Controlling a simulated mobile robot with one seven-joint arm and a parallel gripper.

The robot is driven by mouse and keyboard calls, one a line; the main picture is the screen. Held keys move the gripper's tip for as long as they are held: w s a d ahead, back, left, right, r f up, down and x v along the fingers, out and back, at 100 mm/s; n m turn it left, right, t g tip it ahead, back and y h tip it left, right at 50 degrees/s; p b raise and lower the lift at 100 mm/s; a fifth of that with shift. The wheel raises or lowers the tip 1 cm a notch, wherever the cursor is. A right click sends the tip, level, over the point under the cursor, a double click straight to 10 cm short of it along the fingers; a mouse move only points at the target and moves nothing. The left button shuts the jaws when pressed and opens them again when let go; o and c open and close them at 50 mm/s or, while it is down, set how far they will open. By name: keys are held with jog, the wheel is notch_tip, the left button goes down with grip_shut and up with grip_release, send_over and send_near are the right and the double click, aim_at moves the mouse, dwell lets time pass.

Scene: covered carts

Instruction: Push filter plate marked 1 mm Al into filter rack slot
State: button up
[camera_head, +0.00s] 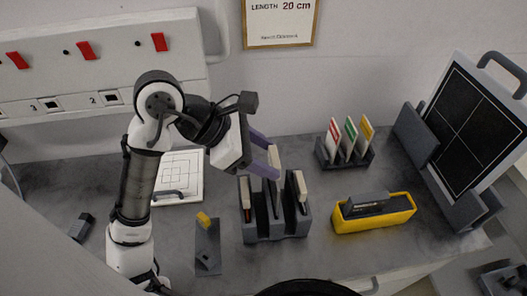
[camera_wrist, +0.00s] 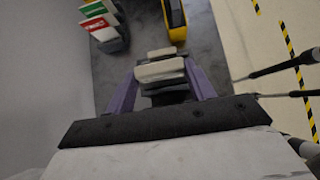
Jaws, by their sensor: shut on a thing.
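My gripper (camera_head: 272,162) is above the dark filter rack (camera_head: 277,229), its purple fingers shut on the cream top of the middle filter plate (camera_head: 274,157). This plate's dark lower part reaches down into the rack's middle slot; how deep it sits I cannot tell. In the wrist view the cream top (camera_wrist: 160,70) lies between the two fingers. A plate with a cream top stands in the left slot (camera_head: 245,190) and another in the right slot (camera_head: 300,185). No 1 mm Al marking can be read on any plate.
A small holder with red, green and yellow marked cards (camera_head: 350,134) stands behind, to the right. A yellow-cased device (camera_head: 375,221) lies right of the rack. A dark stand with a yellow top (camera_head: 207,250) is at the left. A gridded panel (camera_head: 470,125) stands far right.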

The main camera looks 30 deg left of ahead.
jog(key=shift+f+b, duration=0.65)
jog(key=shift+f, duration=0.6)
jog(key=shift+f, duration=0.3)
